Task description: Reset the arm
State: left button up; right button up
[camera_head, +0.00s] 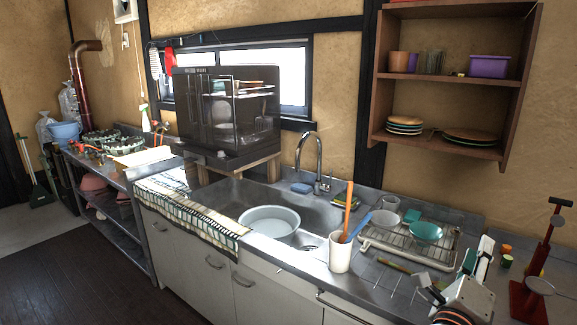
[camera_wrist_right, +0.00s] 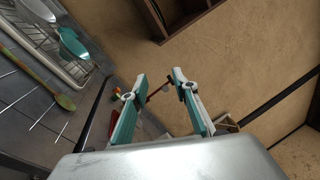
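My right gripper (camera_head: 478,250) is at the lower right of the head view, above the counter's right end, between the dish rack and a red stand. Its white and teal fingers point up. In the wrist view, the right gripper (camera_wrist_right: 160,77) has its two fingers apart with nothing held between them. Part of a dark red bar shows in the gap, in the background. My left gripper does not show in either view.
A wire dish rack (camera_head: 380,247) with a teal bowl (camera_head: 425,231) stands left of the gripper. A red stand (camera_head: 536,275) is close on its right. A white utensil cup (camera_head: 340,256) stands near the counter's front edge. A wooden wall shelf (camera_head: 455,80) hangs above.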

jog(key=s+a+f+n+t+y, duration=0.25)
jog(key=a+f+n+y, duration=0.5)
jog(key=n, duration=0.45)
jog(key=s+a+f+n+t+y, duration=0.25)
jog(key=a+f+n+y, duration=0.35)
jog(key=a+n+y, duration=0.45)
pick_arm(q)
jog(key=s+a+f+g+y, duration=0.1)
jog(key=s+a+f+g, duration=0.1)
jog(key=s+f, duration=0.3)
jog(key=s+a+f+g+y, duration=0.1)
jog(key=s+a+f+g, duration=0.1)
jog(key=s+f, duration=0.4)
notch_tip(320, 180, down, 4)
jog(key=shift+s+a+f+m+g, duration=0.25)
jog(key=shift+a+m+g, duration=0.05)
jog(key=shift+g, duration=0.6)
pick_arm(e)
jog(key=s+f+n+g, duration=0.4)
jog(key=s+f+n, duration=0.2)
jog(key=f, duration=0.8)
jog(key=s+a+f+n+g+h, duration=0.1)
jog(key=s+f+n+g, duration=0.4)
jog(key=s+f, duration=0.5)
notch_tip(320, 180, down, 4)
jog(key=shift+f+n+g, duration=0.2)
jog(key=shift+n+g, duration=0.1)
jog(key=shift+n, duration=0.35)
